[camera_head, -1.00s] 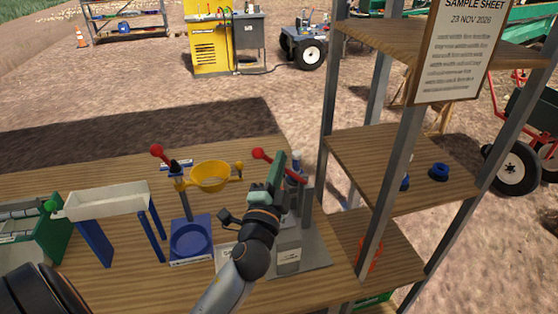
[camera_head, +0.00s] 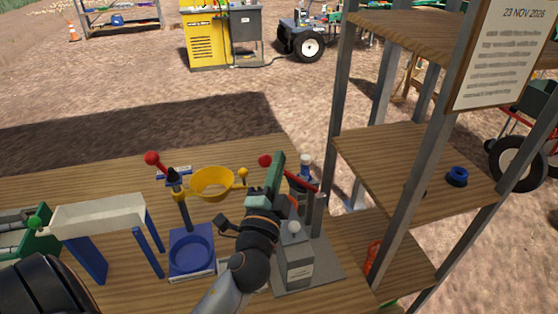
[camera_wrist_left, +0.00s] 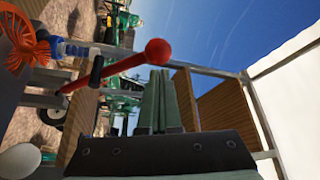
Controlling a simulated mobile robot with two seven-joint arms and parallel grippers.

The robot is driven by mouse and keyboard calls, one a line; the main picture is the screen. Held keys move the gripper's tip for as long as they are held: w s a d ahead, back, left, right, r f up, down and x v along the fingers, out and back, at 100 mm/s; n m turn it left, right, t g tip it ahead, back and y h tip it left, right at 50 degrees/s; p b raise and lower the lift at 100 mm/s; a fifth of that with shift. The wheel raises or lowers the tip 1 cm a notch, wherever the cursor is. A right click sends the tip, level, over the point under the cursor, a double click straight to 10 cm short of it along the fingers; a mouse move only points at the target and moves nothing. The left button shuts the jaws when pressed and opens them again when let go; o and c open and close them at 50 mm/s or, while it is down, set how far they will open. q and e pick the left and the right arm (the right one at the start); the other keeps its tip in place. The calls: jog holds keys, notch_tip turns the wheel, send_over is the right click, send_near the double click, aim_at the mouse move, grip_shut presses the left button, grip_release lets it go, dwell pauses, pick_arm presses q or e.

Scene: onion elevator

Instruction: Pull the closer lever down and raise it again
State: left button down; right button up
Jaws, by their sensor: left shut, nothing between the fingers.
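A lever with a red ball knob (camera_head: 265,160) and a red rod (camera_head: 302,183) is on the grey press-like device (camera_head: 297,262) at the table's right. In the head view, my left gripper (camera_head: 279,157) is in front of this lever and hides part of its rod. A second red-knobbed lever (camera_head: 152,158) stands further left. My right gripper is not in view.
A yellow bowl (camera_head: 211,183) and a blue stand (camera_head: 192,252) are left of my left gripper. A white trough (camera_head: 98,214) on blue legs stands further left. A shelf unit (camera_head: 405,160) with metal posts rises close on the right.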

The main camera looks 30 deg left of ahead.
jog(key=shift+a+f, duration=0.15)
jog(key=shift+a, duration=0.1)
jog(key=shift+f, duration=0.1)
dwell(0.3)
